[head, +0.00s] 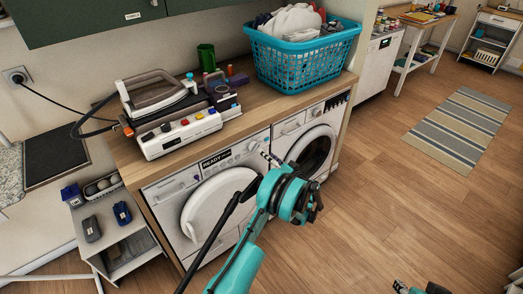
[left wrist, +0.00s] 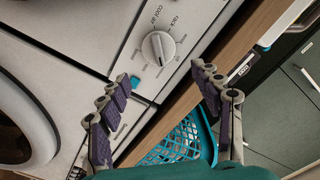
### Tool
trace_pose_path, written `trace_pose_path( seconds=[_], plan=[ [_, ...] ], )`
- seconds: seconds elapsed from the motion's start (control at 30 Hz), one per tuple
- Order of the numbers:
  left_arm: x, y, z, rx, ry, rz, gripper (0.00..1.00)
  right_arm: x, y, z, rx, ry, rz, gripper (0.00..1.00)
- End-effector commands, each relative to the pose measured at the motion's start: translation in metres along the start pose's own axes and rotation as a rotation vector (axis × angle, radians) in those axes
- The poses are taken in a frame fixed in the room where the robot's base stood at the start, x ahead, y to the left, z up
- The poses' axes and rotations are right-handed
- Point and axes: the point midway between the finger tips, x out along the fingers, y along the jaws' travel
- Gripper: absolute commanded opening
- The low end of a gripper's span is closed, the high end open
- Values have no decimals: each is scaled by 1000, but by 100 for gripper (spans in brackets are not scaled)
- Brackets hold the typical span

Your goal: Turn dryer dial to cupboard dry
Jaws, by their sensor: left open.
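The white dial (left wrist: 158,48) is on the dryer's light control panel, with printed labels around it; "COOL AIR" and "RACK" can be read, others are too small. My left gripper (left wrist: 165,88) is open in the left wrist view, its two dark-padded fingers apart with nothing between them. The dial lies beyond the fingertips, between their lines, and no contact shows. In the head view my left gripper (head: 270,159) reaches the front of the white machines, near the left machine's panel (head: 232,156) with its "READY" display. Part of my right gripper (head: 420,288) shows at the bottom edge.
A turquoise laundry basket (head: 303,62) full of cloth stands on the wooden counter (head: 236,113). An iron (head: 158,92) and a white control box (head: 180,133) are at its left. Green cupboards (head: 95,18) hang above. The floor at right is open, with a striped rug (head: 459,130).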

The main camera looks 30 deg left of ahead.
Motion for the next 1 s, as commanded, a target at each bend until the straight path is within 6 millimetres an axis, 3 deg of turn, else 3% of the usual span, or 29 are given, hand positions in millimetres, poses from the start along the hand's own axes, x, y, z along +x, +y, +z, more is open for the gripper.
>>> trace_pose_path(
  seconds=[0.1,0.3,0.87,1.0],
  plan=[
    [-26,1,0,0,2,2,65,0,0,0,0,0,0,40],
    [-49,0,0,0,1,1,65,0,0,0,0,0,0,40],
    [-54,0,0,0,-1,0,65,0,0,0,0,0,0,40],
    [-52,-8,-8,7,-20,27,65,0,0,0,0,0,0,40]
  ],
)
